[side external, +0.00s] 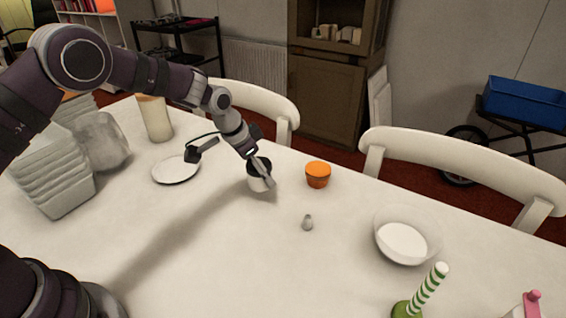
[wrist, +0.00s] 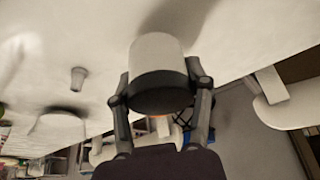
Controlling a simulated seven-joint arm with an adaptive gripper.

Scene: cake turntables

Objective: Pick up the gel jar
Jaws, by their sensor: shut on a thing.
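A small white jar with a dark lid, which I take for the gel jar (side external: 257,184), is in my gripper (side external: 259,168) near the middle of the table in the side view. In the wrist view, the jar (wrist: 156,50) shows its white body and dark grey lid end. The two fingers of my gripper (wrist: 160,88) press on opposite sides of its dark part. The fingers hide part of the jar in the side view. I cannot tell whether its base touches the table.
An orange tub (side external: 318,175) stands close to the right of the jar. A small grey nozzle (side external: 307,223) is on the table in front. A white plate (side external: 176,170) lies left, and a clear bowl (side external: 405,240) right. Stacked containers (side external: 58,190) stand far left.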

